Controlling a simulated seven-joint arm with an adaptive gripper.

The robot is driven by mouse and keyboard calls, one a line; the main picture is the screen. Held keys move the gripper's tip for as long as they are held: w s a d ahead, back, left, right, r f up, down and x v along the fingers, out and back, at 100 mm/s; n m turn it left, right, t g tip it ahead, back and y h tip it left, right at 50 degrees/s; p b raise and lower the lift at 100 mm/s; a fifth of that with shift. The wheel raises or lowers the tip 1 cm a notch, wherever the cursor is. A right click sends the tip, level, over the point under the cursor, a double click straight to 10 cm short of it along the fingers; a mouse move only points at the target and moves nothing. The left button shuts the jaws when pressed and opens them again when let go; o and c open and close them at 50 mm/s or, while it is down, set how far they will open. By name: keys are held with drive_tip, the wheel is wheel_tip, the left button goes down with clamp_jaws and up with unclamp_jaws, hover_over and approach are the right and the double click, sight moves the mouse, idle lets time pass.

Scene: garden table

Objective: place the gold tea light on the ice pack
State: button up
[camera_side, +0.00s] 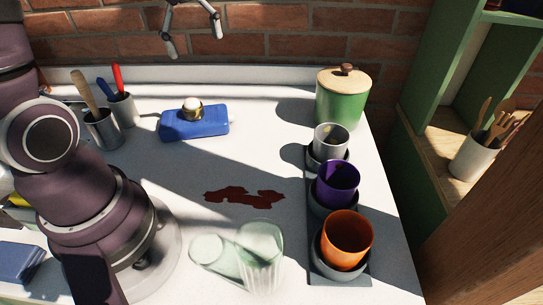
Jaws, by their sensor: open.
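The gold tea light (193,108) has a white top and a gold side. It sits upright on the blue ice pack (208,125), on the left half of its upper face. The ice pack lies flat on the white table. My gripper (193,48) is at the top of the picture, above and apart from the tea light. Its fingers are spread open with nothing between them.
Metal and white cups (103,128) with tools stand left of the ice pack. A green lidded jar (341,97) stands back right. Grey, purple and orange cups (347,238) line the right side. A clear glass (261,258) stands in front, behind it a dark red stain (243,197).

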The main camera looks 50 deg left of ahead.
drive_tip(key=s+d+m+t, duration=0.2)
drive_tip(key=s+d+m, duration=0.2)
drive_tip(key=d+m, duration=0.2)
drive_tip(key=s+d+m+t+h, duration=0.1)
drive_tip(key=s+d+m, duration=0.3)
drive_tip(key=m, duration=0.7)
drive_tip(key=shift+d+f+t, duration=0.2)
drive_tip(key=shift+d+t, duration=0.3)
drive_tip(key=shift+d, duration=0.4)
